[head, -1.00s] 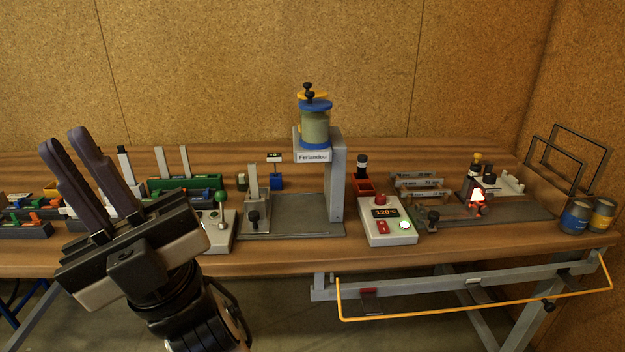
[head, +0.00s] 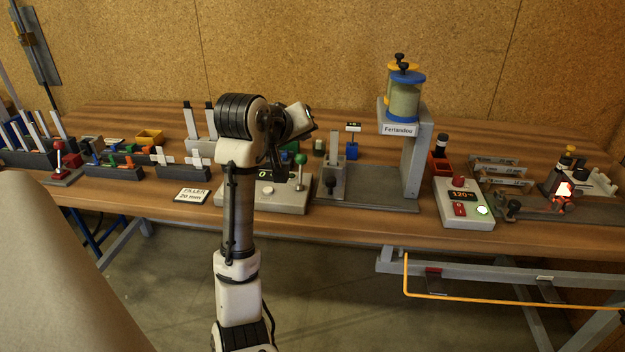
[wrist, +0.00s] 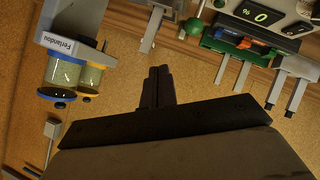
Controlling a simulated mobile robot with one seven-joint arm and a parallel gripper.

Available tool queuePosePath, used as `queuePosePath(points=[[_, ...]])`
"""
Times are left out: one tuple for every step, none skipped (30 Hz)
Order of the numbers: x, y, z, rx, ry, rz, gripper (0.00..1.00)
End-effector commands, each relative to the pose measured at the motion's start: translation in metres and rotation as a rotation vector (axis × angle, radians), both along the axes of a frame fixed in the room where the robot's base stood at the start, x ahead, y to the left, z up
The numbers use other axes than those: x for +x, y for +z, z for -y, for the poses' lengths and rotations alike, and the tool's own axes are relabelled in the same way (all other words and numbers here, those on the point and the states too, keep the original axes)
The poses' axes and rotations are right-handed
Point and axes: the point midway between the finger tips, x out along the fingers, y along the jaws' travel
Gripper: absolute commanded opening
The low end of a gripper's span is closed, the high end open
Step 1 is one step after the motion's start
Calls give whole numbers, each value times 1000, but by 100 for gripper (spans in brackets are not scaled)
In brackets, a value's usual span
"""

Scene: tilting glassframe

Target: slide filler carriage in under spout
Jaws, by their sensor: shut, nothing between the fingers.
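The filler carriage (head: 329,180) is a grey block with a black knob and a thin upright plate. It sits at the left part of its grey base plate (head: 385,203) in the head view, left of the spout stand. The grey stand (head: 417,165) carries the "Ferlandou" label (head: 398,130) and blue- and yellow-lidded jars (head: 403,98) on its overhanging top; the spout itself is not clear. In the wrist view the jars (wrist: 64,72) show at left. My gripper (wrist: 159,72) is shut and empty there, apart from everything.
A control box with a green-knobbed lever (head: 300,175) stands left of the carriage, partly behind my arm. A box reading 120 (head: 463,203) stands right of the stand. Slotted racks (head: 183,173) fill the left of the bench. The front edge strip is mostly bare.

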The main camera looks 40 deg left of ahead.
Motion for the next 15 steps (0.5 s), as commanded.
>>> queuePosePath(points=[[-10, -14, -3, -48, -3, -98, 0], [-15, -23, -3, -75, -6, -149, 0], [-22, -32, -3, -106, -8, -211, 0], [-27, -38, -3, -126, -9, -250, 0], [-31, -42, -3, -143, -10, -283, 0], [-36, -47, -3, -159, -10, -318, 0], [-38, -50, -3, -169, -11, -337, 0], [-40, -52, -3, -177, -11, -352, 0], [-41, -55, -3, -184, -10, -364, 0], [-41, -57, -3, -187, -12, -370, 0], [-40, -59, -2, -189, -13, -373, 0], [-38, -62, -2, -189, -15, -373, 0], [-36, -65, -2, -190, -15, -372, 0], [-33, -69, -2, -190, -15, -372, 0], [-29, -74, -2, -191, -16, -371, 0]])
